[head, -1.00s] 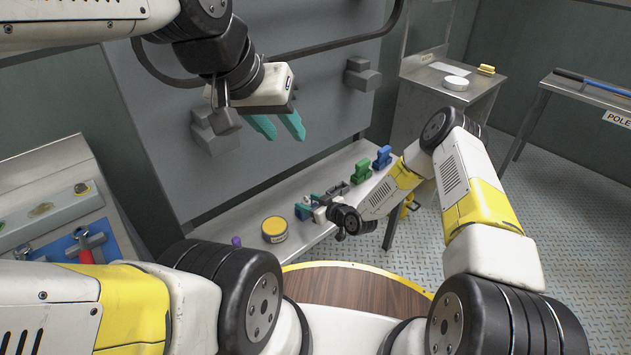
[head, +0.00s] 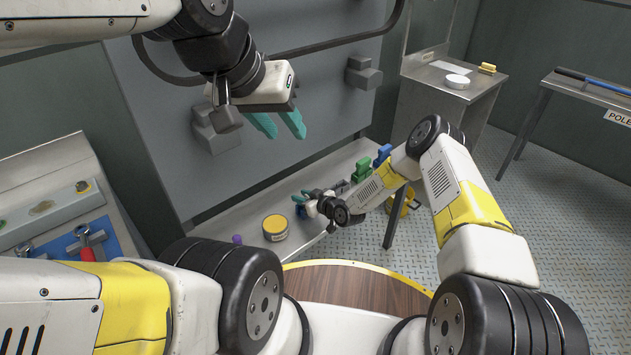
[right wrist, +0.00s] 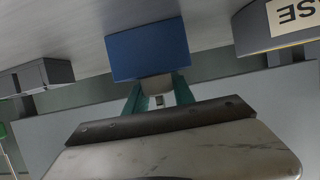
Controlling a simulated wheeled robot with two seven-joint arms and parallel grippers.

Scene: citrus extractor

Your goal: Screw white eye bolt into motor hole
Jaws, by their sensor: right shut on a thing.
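My left gripper (head: 279,125) is open and empty, high in front of the grey panel. My right gripper (head: 303,203) is low over the metal bench; its teal fingers also show in the right wrist view (right wrist: 158,95). They are closed on a small pale piece (right wrist: 156,87), which I take for the white eye bolt; its ring and thread are mostly hidden. A blue block (right wrist: 149,49) is directly beyond the fingertips, against the pale piece. In the head view this block is mostly hidden by the gripper. I cannot make out the motor hole.
Green (head: 361,170) and blue (head: 382,154) pieces stand farther right. A blue tray (head: 118,249) with tools is at the left.

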